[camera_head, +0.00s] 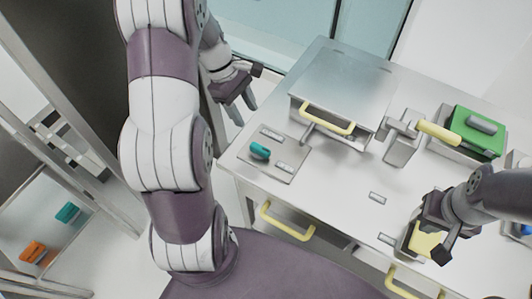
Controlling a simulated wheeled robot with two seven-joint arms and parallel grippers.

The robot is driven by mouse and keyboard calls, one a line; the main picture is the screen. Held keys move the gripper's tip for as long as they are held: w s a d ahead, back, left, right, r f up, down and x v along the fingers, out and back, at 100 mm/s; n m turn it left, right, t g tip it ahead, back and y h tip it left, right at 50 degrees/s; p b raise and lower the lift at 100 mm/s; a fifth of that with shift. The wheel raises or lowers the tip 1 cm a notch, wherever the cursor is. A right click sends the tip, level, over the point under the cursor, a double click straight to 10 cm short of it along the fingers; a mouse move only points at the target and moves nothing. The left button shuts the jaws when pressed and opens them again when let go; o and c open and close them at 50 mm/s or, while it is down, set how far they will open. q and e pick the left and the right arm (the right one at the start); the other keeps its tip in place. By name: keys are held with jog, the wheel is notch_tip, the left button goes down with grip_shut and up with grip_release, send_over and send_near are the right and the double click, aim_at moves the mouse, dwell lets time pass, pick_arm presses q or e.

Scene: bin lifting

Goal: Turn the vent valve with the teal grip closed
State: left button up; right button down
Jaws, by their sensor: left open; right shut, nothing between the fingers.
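A teal grip (260,150) sits on a small grey plate near the left edge of the white worktop. A second teal grip (68,213) shows on a pale panel at the far left, near an orange grip (33,252). I cannot tell from this view which is the vent valve or how far either is turned. My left gripper (242,112) is open and empty, beyond the worktop's left edge and apart from the near teal grip. My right gripper (440,243) is shut and empty over the right front of the worktop, close to a yellow-topped block (424,243).
The white worktop (330,190) carries a metal box with a yellow handle (328,119), a green-topped unit (478,132) and a grey bracket with a yellow handle (438,133). Drawers with yellow handles (287,222) are in its front. Glass panels (270,25) stand behind.

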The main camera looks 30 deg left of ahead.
pick_arm(q)
jog(key=b, duration=0.4)
send_near(258, 147)
jog(key=f, duration=0.2)
jog(key=x, duration=0.3)
jog(key=d+x, duration=0.1)
jog(key=x, duration=0.2)
jog(key=shift+w+p, duration=0.1)
jog(key=shift+p, duration=0.25)
jog(key=shift+f, duration=0.55)
pick_arm(e)
jog(key=f, duration=0.1)
jog(key=a+f, duration=0.1)
jog(key=f, duration=0.1)
jog(key=shift+s+a+f, duration=0.1)
jog(key=shift+a, duration=0.1)
pick_arm(q)
jog(key=c, duration=0.3)
grip_shut()
pick_arm(e)
jog(key=shift+d, duration=0.1)
